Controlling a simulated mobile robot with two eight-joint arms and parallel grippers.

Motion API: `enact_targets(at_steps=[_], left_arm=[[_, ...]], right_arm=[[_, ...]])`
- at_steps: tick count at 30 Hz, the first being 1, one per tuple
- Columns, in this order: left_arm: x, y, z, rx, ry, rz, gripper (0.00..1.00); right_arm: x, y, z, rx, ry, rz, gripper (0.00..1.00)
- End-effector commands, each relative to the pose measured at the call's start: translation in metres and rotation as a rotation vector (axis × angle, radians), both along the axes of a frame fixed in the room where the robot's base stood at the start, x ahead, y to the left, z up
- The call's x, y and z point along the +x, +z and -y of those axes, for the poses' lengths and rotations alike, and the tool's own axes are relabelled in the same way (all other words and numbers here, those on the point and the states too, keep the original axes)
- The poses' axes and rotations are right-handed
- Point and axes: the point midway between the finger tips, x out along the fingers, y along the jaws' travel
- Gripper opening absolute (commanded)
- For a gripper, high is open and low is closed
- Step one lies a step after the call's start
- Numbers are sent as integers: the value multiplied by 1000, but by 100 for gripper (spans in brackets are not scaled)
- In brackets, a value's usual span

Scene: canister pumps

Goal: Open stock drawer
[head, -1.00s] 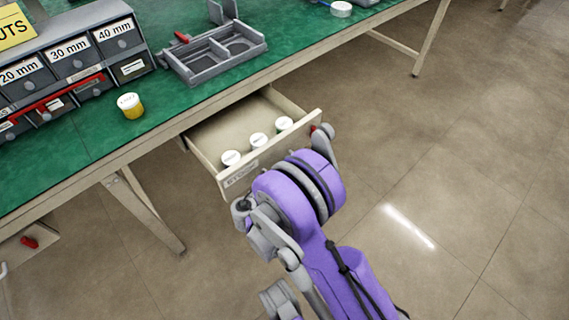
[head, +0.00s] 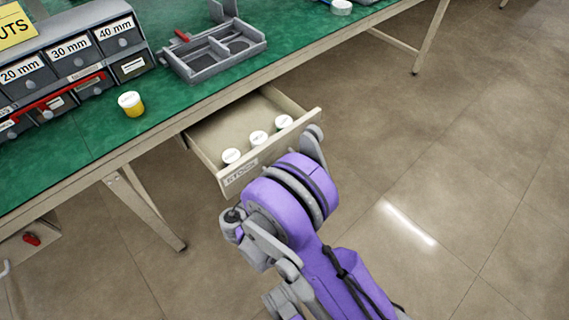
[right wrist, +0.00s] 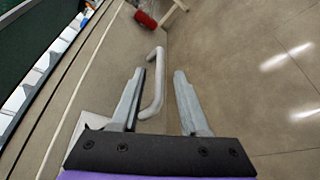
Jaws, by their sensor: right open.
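The stock drawer (head: 204,155) stands pulled out from under the green-topped bench, with several white-lidded jars (head: 258,138) near its front. Its labelled front panel (head: 240,176) is partly hidden behind my purple right arm in the head view. In the right wrist view, the pale bar handle (right wrist: 157,65) stands out from the drawer front. My right gripper (right wrist: 158,80) is open, its two fingers apart with the handle showing between them, nearer the left finger. I cannot tell whether they touch. The head view hides these fingers. My left gripper is not in view.
On the bench top (head: 60,165) are a grey bin rack (head: 75,65), a yellow jar with a white lid (head: 131,104) and a grey divided tray (head: 215,50). A bench leg (head: 150,212) stands left of the drawer. The floor to the right is clear.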

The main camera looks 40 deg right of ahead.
Motion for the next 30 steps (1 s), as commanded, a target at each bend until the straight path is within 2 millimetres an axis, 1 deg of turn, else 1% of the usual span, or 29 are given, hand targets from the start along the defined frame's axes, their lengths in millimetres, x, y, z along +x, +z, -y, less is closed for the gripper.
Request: enact_targets(at_steps=[1,3,6,10,15,30], left_arm=[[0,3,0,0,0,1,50],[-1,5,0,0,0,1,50],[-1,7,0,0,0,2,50],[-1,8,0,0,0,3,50],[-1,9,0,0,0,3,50],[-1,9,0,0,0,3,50]], right_arm=[[-4,4,-12,1,5,1,45],[-9,7,-24,0,5,0,45],[-16,10,-38,1,3,0,45],[-21,12,-50,0,2,0,45],[-24,13,-54,0,0,1,45],[-24,13,-54,4,-1,0,45]])
